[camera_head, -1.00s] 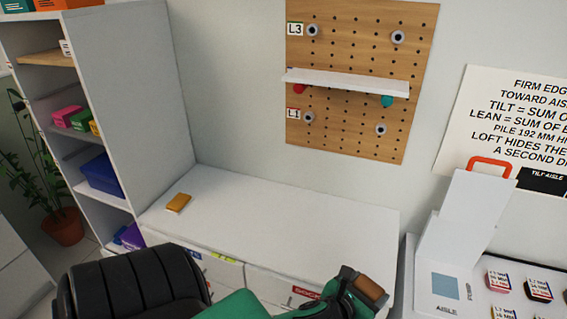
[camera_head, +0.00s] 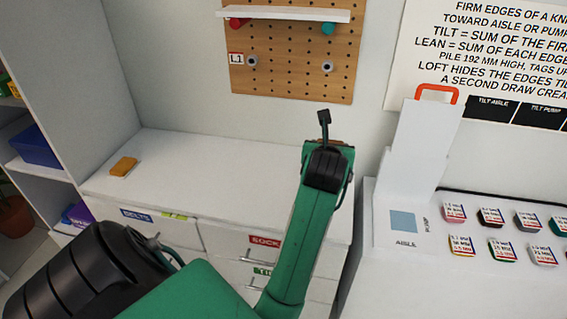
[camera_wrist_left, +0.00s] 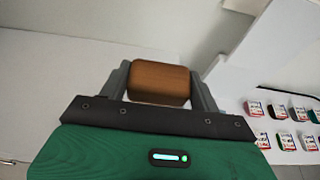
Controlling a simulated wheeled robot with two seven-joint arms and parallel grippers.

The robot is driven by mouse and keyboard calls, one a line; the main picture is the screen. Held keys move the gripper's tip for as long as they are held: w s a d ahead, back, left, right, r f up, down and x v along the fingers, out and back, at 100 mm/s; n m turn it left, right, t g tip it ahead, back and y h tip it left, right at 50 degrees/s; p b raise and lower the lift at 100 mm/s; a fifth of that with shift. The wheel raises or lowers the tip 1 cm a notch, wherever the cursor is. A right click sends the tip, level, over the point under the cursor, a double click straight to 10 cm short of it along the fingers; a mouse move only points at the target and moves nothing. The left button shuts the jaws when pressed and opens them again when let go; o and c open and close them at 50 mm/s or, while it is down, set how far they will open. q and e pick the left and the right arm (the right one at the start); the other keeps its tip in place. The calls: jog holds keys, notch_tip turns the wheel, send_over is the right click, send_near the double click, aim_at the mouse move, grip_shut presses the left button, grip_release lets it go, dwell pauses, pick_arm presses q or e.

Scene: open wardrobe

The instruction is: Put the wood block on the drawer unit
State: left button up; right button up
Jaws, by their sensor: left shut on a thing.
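My left gripper (camera_wrist_left: 160,90) is shut on the brown wood block (camera_wrist_left: 158,82), with one finger on each side of it in the left wrist view. In the head view the left gripper (camera_head: 325,150) hides nearly all of the block. It is over the right end of the white drawer unit (camera_head: 225,175); the height above the top is hard to tell. The drawer unit's fronts carry labels such as BELTS and SOCKS. My right gripper is not in view.
A small orange-yellow item (camera_head: 124,166) lies at the left of the drawer unit's top; the middle is clear. A pegboard (camera_head: 290,75) with a white shelf (camera_head: 283,13) hangs behind. A white stand (camera_head: 420,150) and several labelled tins (camera_head: 490,217) are at right.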

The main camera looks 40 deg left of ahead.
pick_arm(q)
notch_tip(320, 180, down, 20)
jog(key=shift+r+b, duration=0.2)
jog(key=shift+b, duration=0.15)
jog(key=shift+f, duration=0.15)
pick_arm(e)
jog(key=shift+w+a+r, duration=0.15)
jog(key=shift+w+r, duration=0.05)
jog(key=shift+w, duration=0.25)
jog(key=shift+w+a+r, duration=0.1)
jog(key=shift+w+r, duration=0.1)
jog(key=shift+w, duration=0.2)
pick_arm(q)
jog(key=shift+f, duration=0.15)
jog(key=o, duration=1)
